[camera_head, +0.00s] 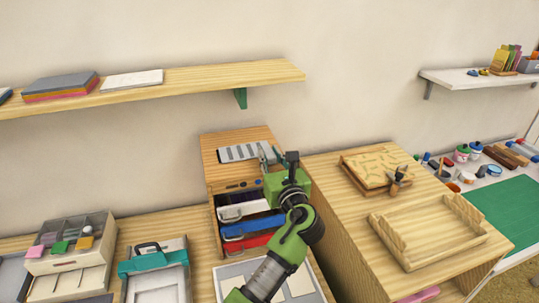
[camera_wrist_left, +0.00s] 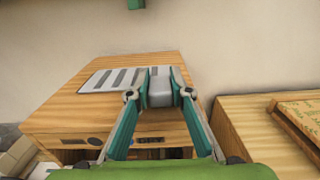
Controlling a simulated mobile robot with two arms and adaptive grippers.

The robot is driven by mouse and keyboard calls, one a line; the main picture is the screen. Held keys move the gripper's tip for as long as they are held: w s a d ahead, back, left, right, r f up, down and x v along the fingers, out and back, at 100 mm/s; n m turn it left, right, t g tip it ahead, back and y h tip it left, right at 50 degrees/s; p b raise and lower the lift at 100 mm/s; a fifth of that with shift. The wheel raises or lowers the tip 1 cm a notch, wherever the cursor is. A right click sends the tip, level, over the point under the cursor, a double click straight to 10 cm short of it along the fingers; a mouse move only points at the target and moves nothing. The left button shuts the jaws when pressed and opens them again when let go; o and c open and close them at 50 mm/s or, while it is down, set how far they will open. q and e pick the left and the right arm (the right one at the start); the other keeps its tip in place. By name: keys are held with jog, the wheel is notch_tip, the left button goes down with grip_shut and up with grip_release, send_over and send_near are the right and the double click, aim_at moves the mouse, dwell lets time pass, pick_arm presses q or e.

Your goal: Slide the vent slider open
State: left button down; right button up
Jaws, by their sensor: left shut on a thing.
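The vent is a light grey plate with dark slots (camera_head: 240,152) on top of a wooden cabinet (camera_head: 222,137). It also shows in the left wrist view (camera_wrist_left: 112,79). My left gripper (camera_head: 270,155) is over the right end of the vent. In the left wrist view its teal fingers (camera_wrist_left: 160,92) are shut on a pale grey block, the slider's handle (camera_wrist_left: 160,88), one finger on each side. Several dark slots show left of the handle. The part of the vent under and right of the fingers is partly hidden. My right gripper is not in view.
Below the cabinet top are small dark controls and an open front with white, blue (camera_head: 248,228) and red trays. A wooden table (camera_head: 335,165) on the right holds a patterned block and an empty wooden tray (camera_head: 440,255). A shelf (camera_head: 200,80) hangs behind.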

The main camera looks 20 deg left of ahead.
aim_at(255, 163)
pick_arm(q)
jog(key=shift+s+a+r+p, duration=0.1)
jog(key=shift+a+p, duration=0.2)
jog(key=shift+p, duration=0.15)
jog(key=shift+s+a+p, duration=0.45)
jog(key=shift+a+p, duration=0.15)
jog(key=shift+a, duration=0.05)
jog(key=shift+s+a+p, duration=0.45)
jog(key=shift+a+p, duration=0.15)
jog(key=shift+s+a, duration=0.15)
jog(key=shift+a, duration=0.1)
jog(key=c, duration=2.1)
grip_release()
jog(key=o, duration=0.3)
